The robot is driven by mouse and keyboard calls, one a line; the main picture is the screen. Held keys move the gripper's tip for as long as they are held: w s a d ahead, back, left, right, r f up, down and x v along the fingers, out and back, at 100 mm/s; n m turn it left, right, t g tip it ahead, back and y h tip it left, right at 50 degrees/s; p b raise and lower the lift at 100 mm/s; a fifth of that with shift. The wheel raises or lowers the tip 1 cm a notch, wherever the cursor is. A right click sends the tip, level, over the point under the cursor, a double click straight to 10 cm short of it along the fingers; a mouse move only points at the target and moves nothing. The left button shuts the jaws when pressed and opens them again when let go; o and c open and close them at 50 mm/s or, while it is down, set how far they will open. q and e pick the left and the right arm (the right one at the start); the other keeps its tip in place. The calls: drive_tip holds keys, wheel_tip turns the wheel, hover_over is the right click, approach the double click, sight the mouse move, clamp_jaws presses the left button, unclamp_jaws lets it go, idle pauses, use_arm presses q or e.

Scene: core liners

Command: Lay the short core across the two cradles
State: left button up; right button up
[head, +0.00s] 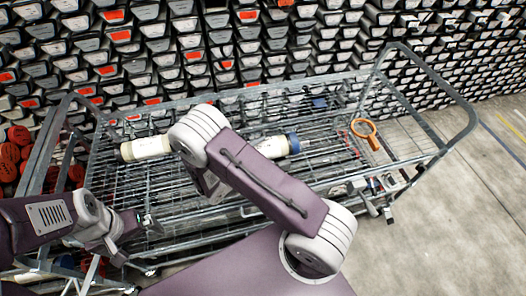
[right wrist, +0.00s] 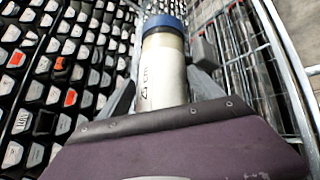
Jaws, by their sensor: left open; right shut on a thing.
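A pale core with a blue cap (head: 292,144) lies lengthwise over the wire cart in the head view; my right arm crosses in front of its middle. A pale cylinder end (head: 146,148) shows left of that arm in the same line, probably the same core. In the right wrist view, my right gripper (right wrist: 165,85) is shut on the pale core (right wrist: 163,68), with the blue cap beyond the fingers. Whether the core touches anything below is unclear. My left gripper (head: 147,221) is open and empty near the cart's front left. I cannot make out the two cradles.
The wire-mesh cart (head: 420,158) has raised tubular end rails. An orange ring-shaped tool (head: 366,133) and small items (head: 375,186) are at its right. Racks of core liners (head: 150,50) fill the back. Red-ended pieces (head: 10,155) are at far left. Bare floor (head: 460,220) is at right.

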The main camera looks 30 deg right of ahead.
drive_tip(key=shift+f, duration=0.1)
drive_tip(key=o, duration=1.7)
drive_tip(key=shift+f, duration=0.15)
drive_tip(key=o, duration=0.4)
